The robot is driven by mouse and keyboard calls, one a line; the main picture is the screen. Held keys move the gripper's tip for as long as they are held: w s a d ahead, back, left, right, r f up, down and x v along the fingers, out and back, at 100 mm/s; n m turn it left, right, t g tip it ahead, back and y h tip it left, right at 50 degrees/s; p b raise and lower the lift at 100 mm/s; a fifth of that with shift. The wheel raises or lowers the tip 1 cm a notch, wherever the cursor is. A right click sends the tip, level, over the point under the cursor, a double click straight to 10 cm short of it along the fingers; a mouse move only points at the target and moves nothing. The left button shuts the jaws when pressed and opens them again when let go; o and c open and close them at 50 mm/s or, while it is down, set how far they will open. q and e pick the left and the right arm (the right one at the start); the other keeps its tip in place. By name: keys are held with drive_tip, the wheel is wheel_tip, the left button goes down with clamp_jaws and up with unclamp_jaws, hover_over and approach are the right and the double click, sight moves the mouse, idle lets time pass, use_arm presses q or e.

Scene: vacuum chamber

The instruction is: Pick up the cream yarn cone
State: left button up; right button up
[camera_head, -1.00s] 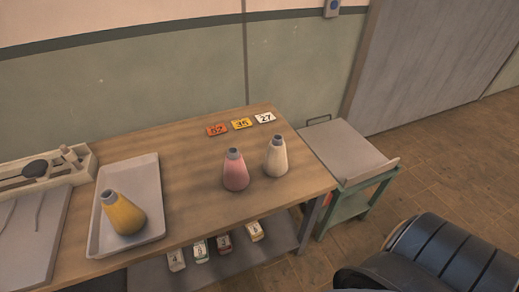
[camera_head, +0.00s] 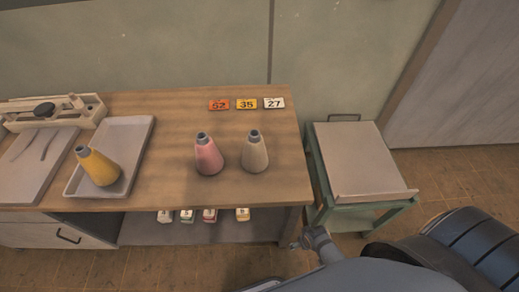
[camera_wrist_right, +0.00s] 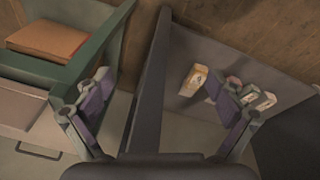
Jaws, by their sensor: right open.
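The cream yarn cone (camera_head: 255,153) stands upright on the wooden table (camera_head: 280,192), towards its right end, just right of a pink cone (camera_head: 208,157). My right gripper (camera_wrist_right: 165,103) is open and empty in the right wrist view, with a dark table leg behind the gap between its fingers. In the head view part of my right arm shows low, below the table's right front corner and well apart from the cream cone. The cream cone is not in the right wrist view. My left gripper is in neither view.
Number cards 52, 35 and 27 (camera_head: 274,103) lie at the table's back. Several small cartons (camera_head: 242,214) stand on the lower shelf. A green cart (camera_head: 345,165) stands right of the table. The tabletop before the cones is clear.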

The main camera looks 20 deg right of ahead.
drive_tip(key=w+a+r, duration=0.1)
drive_tip(key=w+r, duration=0.3)
drive_tip(key=r, duration=0.5)
wheel_tip(320, 180, up, 32)
drive_tip(key=f+n+g+p, duration=0.1)
drive_tip(key=n+g+p, duration=0.1)
drive_tip(key=n, duration=1.6)
hover_over(254, 144)
drive_tip(key=w+d, duration=0.1)
drive_tip(key=w, duration=0.1)
drive_tip(key=shift+y, duration=0.4)
wheel_tip(254, 144, down, 9)
drive_tip(key=b, duration=0.8)
drive_tip(key=shift+w+r+b, duration=0.15)
drive_tip(key=shift+b, duration=0.15)
drive_tip(key=shift+w+f+p, duration=0.1)
drive_tip(key=shift+f+p, duration=0.3)
drive_tip(key=shift+f, duration=0.25)
drive_tip(key=c, duration=1.7)
drive_tip(key=shift+c, duration=0.9)
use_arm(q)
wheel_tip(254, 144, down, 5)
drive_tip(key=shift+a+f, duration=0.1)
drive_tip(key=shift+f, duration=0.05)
